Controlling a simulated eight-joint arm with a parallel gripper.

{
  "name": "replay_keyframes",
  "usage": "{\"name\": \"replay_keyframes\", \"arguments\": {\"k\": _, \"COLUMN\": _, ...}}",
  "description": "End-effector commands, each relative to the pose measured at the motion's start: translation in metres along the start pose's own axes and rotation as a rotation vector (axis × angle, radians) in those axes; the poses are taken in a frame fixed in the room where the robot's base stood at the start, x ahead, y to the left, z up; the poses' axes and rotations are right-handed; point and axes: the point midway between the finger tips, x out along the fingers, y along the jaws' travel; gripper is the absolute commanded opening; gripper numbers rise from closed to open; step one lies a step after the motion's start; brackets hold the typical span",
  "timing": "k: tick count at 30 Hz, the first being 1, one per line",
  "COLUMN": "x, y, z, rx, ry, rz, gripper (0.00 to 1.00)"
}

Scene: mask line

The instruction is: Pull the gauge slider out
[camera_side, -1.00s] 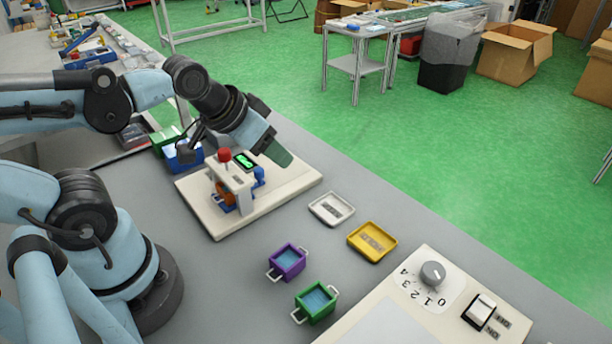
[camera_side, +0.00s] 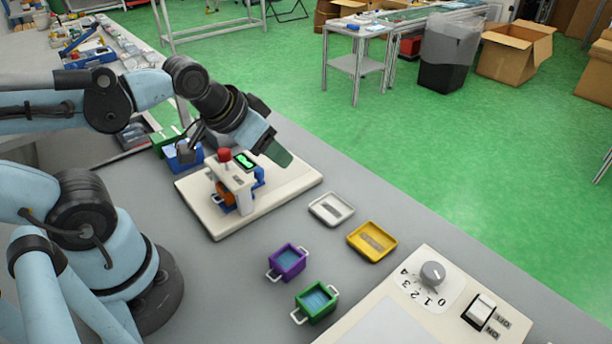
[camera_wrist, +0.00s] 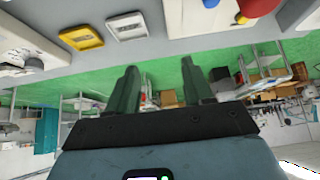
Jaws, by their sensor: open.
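The gauge fixture (camera_side: 232,186) stands on a cream base plate (camera_side: 216,228). It has a white frame, a red knob (camera_side: 225,155), a small display with green marks (camera_side: 244,160), a blue part (camera_side: 259,175) and an orange part (camera_side: 225,194) low in the frame. I cannot tell which part is the slider. My gripper (camera_side: 279,153) is tilted above the fixture's far right side, apart from the knob as far as I can see. In the wrist view my gripper (camera_wrist: 160,78) has its two green fingers spread and empty. The red knob (camera_wrist: 241,18) shows there at the top right.
A white tray (camera_side: 317,216) and a yellow tray (camera_side: 356,251) lie right of the base. Purple (camera_side: 286,262) and green (camera_side: 314,301) handled boxes stand in front. A dial and switch panel (camera_side: 403,308) is at lower right. A blue bin (camera_side: 182,158) stands behind left.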

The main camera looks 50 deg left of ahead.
Motion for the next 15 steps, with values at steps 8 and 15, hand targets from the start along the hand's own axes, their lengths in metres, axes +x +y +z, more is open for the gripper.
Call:
{"name": "replay_keyframes", "arguments": {"k": 8, "x": 0.0, "y": -0.001, "z": -0.001, "rx": 0.003, "ry": -0.005, "rz": -0.002, "gripper": 0.5}}
{"name": "replay_keyframes", "arguments": {"k": 15, "x": -0.004, "y": -0.022, "z": -0.012, "rx": 0.109, "ry": -0.17, "rz": -0.023, "gripper": 0.5}}
